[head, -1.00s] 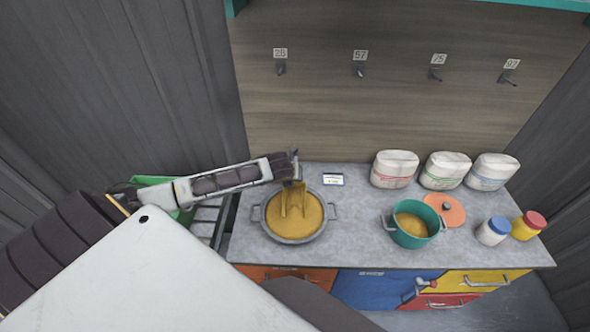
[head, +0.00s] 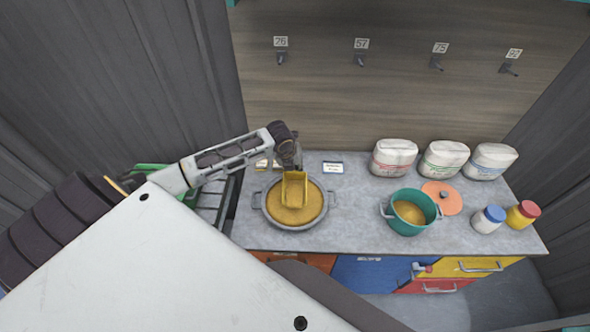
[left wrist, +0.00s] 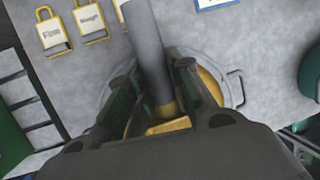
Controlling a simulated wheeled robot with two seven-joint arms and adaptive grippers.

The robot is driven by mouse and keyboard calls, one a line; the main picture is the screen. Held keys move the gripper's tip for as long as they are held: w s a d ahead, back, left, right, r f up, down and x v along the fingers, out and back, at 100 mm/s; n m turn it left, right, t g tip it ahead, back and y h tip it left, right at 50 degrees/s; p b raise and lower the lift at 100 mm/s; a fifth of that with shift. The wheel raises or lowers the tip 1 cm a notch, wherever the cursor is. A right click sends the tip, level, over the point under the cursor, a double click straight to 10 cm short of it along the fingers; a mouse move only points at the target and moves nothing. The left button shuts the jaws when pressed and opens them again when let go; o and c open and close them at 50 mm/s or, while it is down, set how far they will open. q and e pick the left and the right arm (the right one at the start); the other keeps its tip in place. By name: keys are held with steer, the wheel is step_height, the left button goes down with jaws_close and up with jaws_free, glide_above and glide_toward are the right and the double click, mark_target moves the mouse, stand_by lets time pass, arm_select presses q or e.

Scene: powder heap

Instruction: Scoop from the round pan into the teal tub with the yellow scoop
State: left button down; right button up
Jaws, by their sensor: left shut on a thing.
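The yellow scoop (head: 295,190) is over the round pan (head: 256,207), its bowl in front of the powder heap; I cannot tell whether it touches the powder. The grey pan holds tan powder (head: 290,215). My left gripper (head: 290,160) is shut on the scoop's handle, above the pan's back rim. In the left wrist view the grey handle (left wrist: 150,60) rises between the fingers, and part of the pan (left wrist: 235,85) shows behind. The teal tub (head: 410,226) stands to the right with tan powder in it. My right gripper is not in view.
An orange lid (head: 446,197) lies beside the tub. Several white bags (head: 395,158) stand at the back, and jars with blue (head: 489,219) and red (head: 523,214) lids stand at right. A label card (head: 333,168) lies behind the pan. Counter between pan and tub is clear.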

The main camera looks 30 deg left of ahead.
arm_select(q)
steer(key=shift+w+a, duration=0.25)
steer(key=shift+w, duration=0.05)
steer(key=shift+t+y, duration=0.3)
steer(key=shift+t, duration=0.3)
steer(key=shift+w+a+r, duration=0.15)
steer(key=shift+w+r, duration=0.05)
steer(key=shift+r, duration=0.65)
steer(key=shift+w+a+r, duration=0.1)
steer(key=shift+w+r, duration=0.15)
steer(key=shift+r, duration=0.65)
steer(key=shift+w+a+r, duration=0.15)
steer(key=shift+w+r, duration=0.05)
steer(key=shift+r, duration=0.65)
steer(key=shift+w+a+r, duration=0.25)
steer(key=shift+w+a, duration=0.05)
steer(key=shift+w, duration=0.15)
steer(key=shift+w+a+r, duration=0.2)
steer(key=shift+w+a, duration=0.05)
steer(key=shift+w, duration=0.2)
steer(key=shift+w+a+r+g+h, duration=0.25)
steer(key=shift+w+a+g+h, duration=0.15)
steer(key=shift+w+g+h, duration=0.45)
steer(key=shift+s+y, duration=0.2)
steer(key=shift+y, duration=0.05)
steer(key=shift+w+r+g, duration=0.1)
steer(key=shift+r+g, duration=0.05)
steer(key=shift+g, duration=0.1)
